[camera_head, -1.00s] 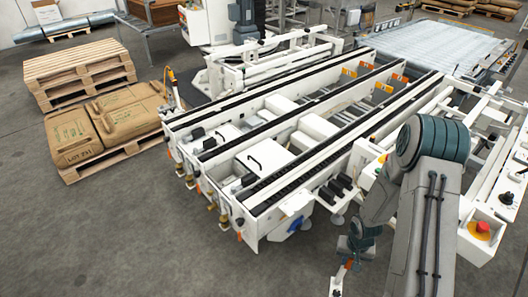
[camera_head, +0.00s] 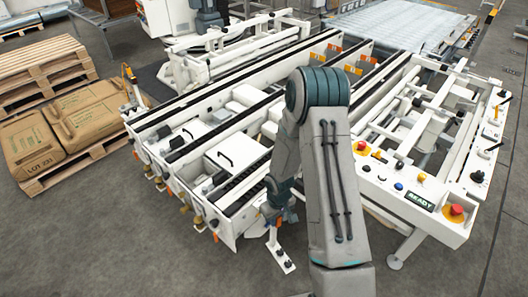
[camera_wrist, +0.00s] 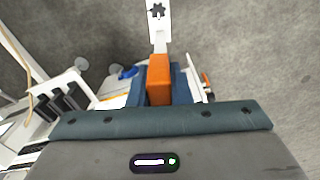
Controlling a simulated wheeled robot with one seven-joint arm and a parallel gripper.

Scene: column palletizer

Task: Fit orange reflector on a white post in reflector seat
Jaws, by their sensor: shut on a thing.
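The orange reflector (camera_wrist: 159,78) sits between the blue fingers of my gripper (camera_wrist: 160,88) in the wrist view, and the gripper is shut on it. The post is clear of the machine frame there. I cannot pick out the reflector seat for certain in either view.
The white conveyor frame (camera_head: 222,229) with dark rails stands just behind and left of my gripper. A control panel (camera_head: 420,200) with buttons and a red stop knob (camera_head: 456,210) is at right. Sack-laden pallets (camera_head: 60,135) stand at left. The grey floor in front is open.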

